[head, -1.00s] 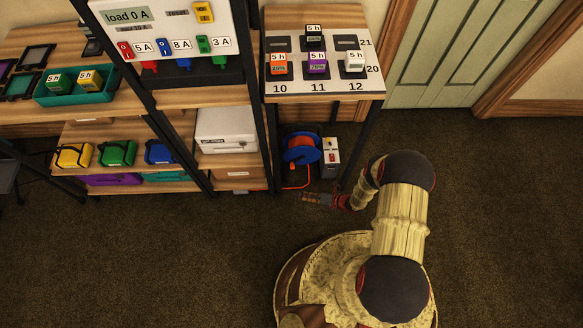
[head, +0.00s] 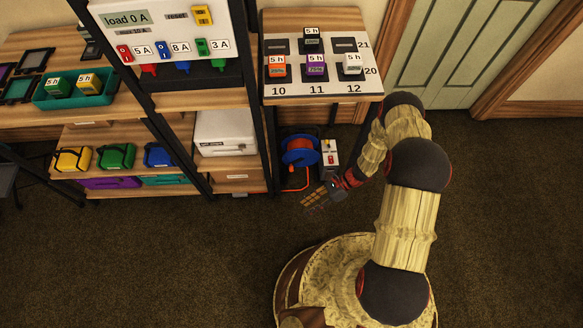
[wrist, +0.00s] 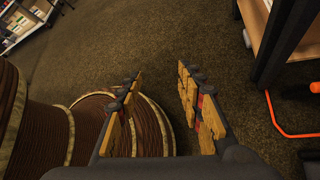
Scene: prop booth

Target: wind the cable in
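The cable reel (head: 300,152) has a blue face and an orange-red drum. It stands on the floor under the right-hand table. A loose orange cable (head: 284,180) runs from it down onto the floor, and the cable (wrist: 285,131) also shows at the right edge of the wrist view. My gripper (head: 314,197) is low, just in front of the reel and apart from it. In the wrist view my gripper (wrist: 160,80) has its fingers spread, with only carpet and part of my own base behind them. The reel's handle cannot be made out.
A grey-white box (head: 330,158) with red marks stands right beside the reel. The table (head: 276,92) above holds several labelled blocks, and its dark legs flank the reel. Shelving (head: 233,187) stands to the left. The carpet in front is clear.

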